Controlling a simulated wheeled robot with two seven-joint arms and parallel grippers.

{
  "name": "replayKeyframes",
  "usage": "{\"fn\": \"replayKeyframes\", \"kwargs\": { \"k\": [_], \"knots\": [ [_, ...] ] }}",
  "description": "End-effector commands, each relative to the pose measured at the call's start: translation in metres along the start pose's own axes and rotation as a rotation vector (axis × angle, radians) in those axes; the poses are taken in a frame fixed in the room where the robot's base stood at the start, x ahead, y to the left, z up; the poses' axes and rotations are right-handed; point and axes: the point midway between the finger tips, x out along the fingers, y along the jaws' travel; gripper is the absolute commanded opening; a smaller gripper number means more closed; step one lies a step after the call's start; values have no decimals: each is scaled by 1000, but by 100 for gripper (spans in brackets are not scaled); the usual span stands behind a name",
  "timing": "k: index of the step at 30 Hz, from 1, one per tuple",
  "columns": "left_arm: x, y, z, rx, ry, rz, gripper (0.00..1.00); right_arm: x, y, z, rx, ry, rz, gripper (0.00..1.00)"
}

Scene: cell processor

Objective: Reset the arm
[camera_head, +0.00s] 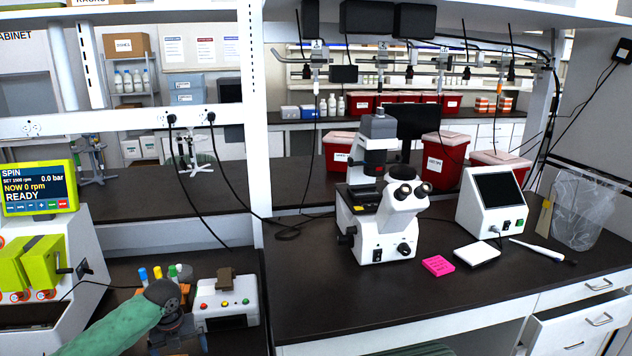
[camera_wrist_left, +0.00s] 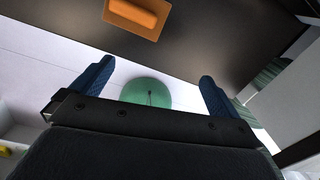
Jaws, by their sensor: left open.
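My left arm comes in from the lower left in a green sleeve. My left gripper (camera_head: 180,332) is partly hidden by the arm's dark wrist in the head view. In the left wrist view, its two blue fingers (camera_wrist_left: 152,85) are wide apart with nothing held between them. A green round shape (camera_wrist_left: 147,93) shows beyond the fingers, against a white surface. My right gripper is not in view.
The processor screen (camera_head: 35,188) reads SPIN, NOW 0 rpm, READY. A white control box (camera_head: 224,300) and several coloured-cap tubes (camera_head: 158,272) stand close to my left arm. A microscope (camera_head: 385,215) and pink block (camera_head: 437,265) are on the dark bench (camera_head: 330,300).

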Motion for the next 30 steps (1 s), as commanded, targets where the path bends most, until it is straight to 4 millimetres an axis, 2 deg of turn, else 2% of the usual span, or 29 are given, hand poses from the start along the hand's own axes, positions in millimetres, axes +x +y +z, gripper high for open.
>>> {"fn": "replayKeyframes", "kwargs": {
  "k": [1,6,15,22,30],
  "knots": [
    [15,-13,-20,-49,3,-15,100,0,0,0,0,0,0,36],
    [46,-44,-74,-264,-8,-59,100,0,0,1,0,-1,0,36],
    [79,-79,-165,-696,-2,-156,100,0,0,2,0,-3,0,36],
    [88,-88,-229,-1075,23,-227,100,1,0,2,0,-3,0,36],
    [87,-77,-294,-1566,57,-292,100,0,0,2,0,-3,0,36]
  ]
}}
